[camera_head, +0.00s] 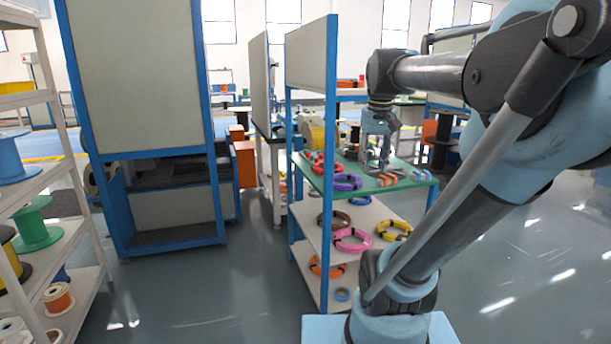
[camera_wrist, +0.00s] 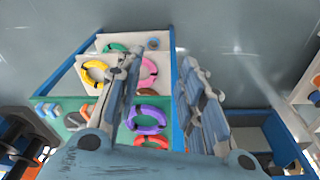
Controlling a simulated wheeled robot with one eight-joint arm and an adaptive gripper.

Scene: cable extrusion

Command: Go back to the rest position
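My gripper (camera_head: 378,165) is above the green top of the cable table (camera_head: 402,167) in the head view. In the wrist view its two fingers (camera_wrist: 163,68) are spread apart, with nothing held between them. A purple cable coil (camera_head: 346,182) lies on the table top, left of the gripper in the head view. It also shows in the wrist view (camera_wrist: 147,119), near the left finger. Red coils (camera_head: 322,168) lie behind it. My arm reaches in from the right side of the head view.
Lower shelves hold a pink coil (camera_head: 352,240), a yellow coil (camera_head: 394,230) and an orange coil (camera_head: 327,266). A blue-framed panel (camera_head: 311,55) rises at the table's left edge. A spool rack (camera_head: 62,150) stands at far left. Open floor (camera_head: 235,290) lies between.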

